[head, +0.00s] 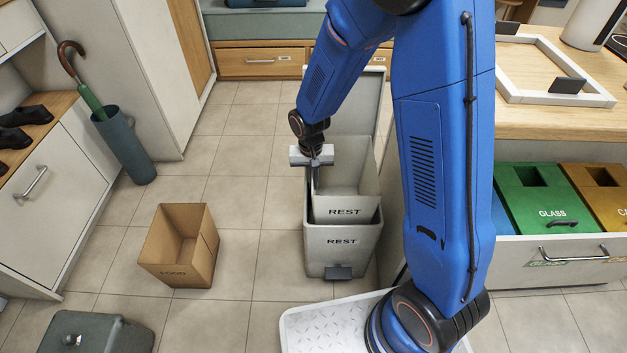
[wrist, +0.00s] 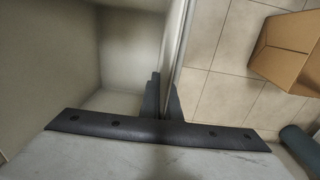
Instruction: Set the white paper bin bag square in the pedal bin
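The white paper bin bag (head: 345,211), marked REST, is in the mouth of the grey pedal bin (head: 341,256), also marked REST. My gripper (head: 314,180) is at the bag's left wall. In the wrist view my gripper (wrist: 163,102) has one finger on each side of a thin upright wall, with the bag's inside (wrist: 115,102) to the left.
A brown open box-shaped bag (head: 172,262) with dark lettering stands on the floor left of the bin. An umbrella stand (head: 126,148) is farther left. A drawer with green (head: 543,205) and yellow bins is open at right. The tiles between bin and brown bag are clear.

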